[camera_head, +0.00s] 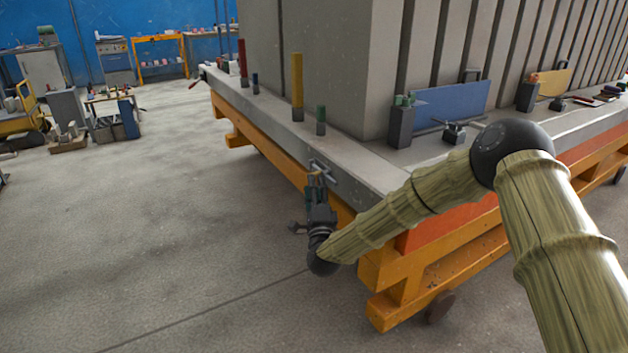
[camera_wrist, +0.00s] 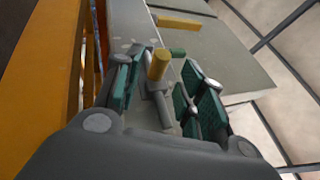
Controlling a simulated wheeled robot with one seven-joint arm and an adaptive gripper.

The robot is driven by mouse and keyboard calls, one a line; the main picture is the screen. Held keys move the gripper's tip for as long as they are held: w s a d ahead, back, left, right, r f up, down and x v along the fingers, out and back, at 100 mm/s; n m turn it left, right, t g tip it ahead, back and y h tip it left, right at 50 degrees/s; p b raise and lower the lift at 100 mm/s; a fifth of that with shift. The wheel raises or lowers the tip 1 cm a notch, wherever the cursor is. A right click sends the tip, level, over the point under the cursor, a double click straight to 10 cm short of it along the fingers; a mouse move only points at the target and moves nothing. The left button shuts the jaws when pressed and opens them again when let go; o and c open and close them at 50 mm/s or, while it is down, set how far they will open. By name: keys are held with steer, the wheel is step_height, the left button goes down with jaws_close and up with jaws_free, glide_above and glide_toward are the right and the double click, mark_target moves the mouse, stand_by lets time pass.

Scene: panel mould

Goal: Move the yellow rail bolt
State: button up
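The yellow rail bolt (camera_wrist: 158,64) shows in the wrist view as a short yellow cylinder above grey metal parts at the edge of the mould table. It lies between the green-padded fingers of my gripper (camera_wrist: 165,75), which are spread apart with a gap visible on each side. In the head view my gripper (camera_head: 317,188) is at the table's near left edge, by a grey crossbar fitting (camera_head: 323,170). There the fingers largely hide the bolt. I cannot tell whether any finger touches it.
A tall yellow post (camera_head: 297,87) and a short green post (camera_head: 320,120) stand on the table rim (camera_head: 280,120) beyond my gripper. A large grey panel block (camera_head: 320,60) rises behind them. A blue plate (camera_head: 450,103) is to the right.

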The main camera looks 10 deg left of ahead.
steer(key=v, duration=0.7)
steer(key=shift+s, duration=0.2)
steer(key=shift+d, duration=0.1)
